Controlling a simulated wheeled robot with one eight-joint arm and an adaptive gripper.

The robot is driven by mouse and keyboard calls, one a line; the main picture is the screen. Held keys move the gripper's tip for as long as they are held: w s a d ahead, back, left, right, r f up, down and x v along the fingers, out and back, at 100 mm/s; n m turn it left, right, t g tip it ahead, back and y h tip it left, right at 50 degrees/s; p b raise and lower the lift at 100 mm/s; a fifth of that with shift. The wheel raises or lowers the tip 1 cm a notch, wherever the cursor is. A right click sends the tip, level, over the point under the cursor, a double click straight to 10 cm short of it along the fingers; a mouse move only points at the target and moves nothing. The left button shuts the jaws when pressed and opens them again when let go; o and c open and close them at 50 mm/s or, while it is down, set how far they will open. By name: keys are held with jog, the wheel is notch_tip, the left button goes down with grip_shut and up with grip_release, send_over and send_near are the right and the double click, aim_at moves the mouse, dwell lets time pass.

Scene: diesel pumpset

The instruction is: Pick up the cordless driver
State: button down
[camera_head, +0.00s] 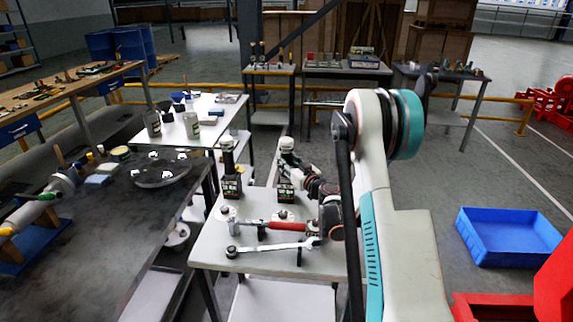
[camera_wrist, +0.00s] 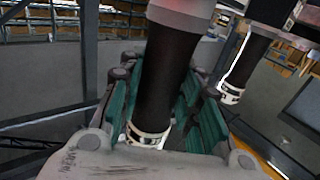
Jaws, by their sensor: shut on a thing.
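A dark cordless driver with a pale top (camera_head: 287,145) stands upright on the right at the far side of the small grey table (camera_head: 215,247). My gripper (camera_head: 290,168) is around its dark handle, coming from the right. In the wrist view the dark handle (camera_wrist: 166,80), with a pale printed band, lies between the teal finger pads of my gripper (camera_wrist: 165,105). Whether its base touches the table I cannot tell. A second, similar driver (camera_head: 230,165) stands upright to its left; a similar dark handle (camera_wrist: 243,65) shows at the right of the wrist view.
A red-handled hammer (camera_head: 285,226) and a wrench (camera_head: 270,247) lie at the table's near side, close to my arm. A dark workbench (camera_head: 105,240) stands left. A white-topped table (camera_head: 200,135) is behind. A blue crate (camera_head: 510,238) sits on the floor at right.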

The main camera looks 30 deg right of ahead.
notch_tip(320, 180, up, 20)
jog(key=p, duration=0.6)
jog(key=c, duration=1.8)
grip_release()
jog(key=shift+f, duration=0.1)
grip_shut()
